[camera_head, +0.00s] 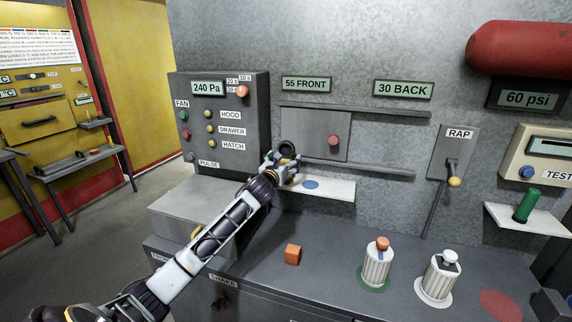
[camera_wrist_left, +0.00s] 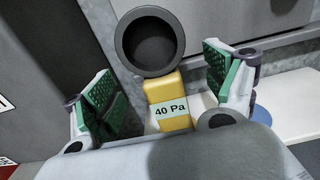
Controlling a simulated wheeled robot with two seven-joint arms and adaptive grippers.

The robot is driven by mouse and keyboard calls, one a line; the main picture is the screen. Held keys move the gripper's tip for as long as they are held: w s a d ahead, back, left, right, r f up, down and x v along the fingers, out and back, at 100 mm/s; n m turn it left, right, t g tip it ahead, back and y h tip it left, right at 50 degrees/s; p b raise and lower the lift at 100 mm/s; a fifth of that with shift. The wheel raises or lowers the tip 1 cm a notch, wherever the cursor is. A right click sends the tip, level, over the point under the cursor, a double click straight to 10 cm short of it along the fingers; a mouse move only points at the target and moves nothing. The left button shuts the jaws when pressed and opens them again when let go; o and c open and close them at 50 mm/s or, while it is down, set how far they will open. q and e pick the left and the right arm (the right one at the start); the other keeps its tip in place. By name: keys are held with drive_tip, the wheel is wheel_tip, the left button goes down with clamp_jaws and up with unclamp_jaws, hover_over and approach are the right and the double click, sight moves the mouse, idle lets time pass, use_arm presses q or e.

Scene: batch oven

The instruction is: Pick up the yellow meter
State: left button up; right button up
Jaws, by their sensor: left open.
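The yellow meter (camera_wrist_left: 168,92) stands in the left wrist view, with a "40 Pa" label on its front and a dark round cup on top. In the head view its dark cup (camera_head: 287,149) shows just above my left gripper (camera_head: 283,171), which hides most of its yellow body. My left gripper is open in the left wrist view (camera_wrist_left: 165,100). Its green-padded fingers stand on either side of the meter, with visible gaps to both. My right gripper is not in view.
The meter is by a small white shelf (camera_head: 335,188) with a blue disc (camera_head: 311,184), under a grey sliding panel (camera_head: 315,135) and rails. The control box (camera_head: 220,115) is to the left. An orange cube (camera_head: 293,254) and two ribbed jars (camera_head: 376,265) (camera_head: 440,275) are on the bench below.

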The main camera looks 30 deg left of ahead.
sight(285, 143)
use_arm(q)
drive_tip(key=shift+x, duration=0.9)
drive_tip(key=shift+w, duration=0.25)
drive_tip(key=c, duration=1.3)
drive_tip(key=shift+r, duration=0.95)
wheel_tip(285, 143, up, 4)
drive_tip(key=shift+a+r, duration=0.1)
drive_tip(key=shift+r, duration=0.05)
wheel_tip(285, 143, up, 3)
drive_tip(key=shift+f+p, duration=0.15)
drive_tip(key=shift+p, duration=0.2)
drive_tip(key=shift+r, duration=0.6)
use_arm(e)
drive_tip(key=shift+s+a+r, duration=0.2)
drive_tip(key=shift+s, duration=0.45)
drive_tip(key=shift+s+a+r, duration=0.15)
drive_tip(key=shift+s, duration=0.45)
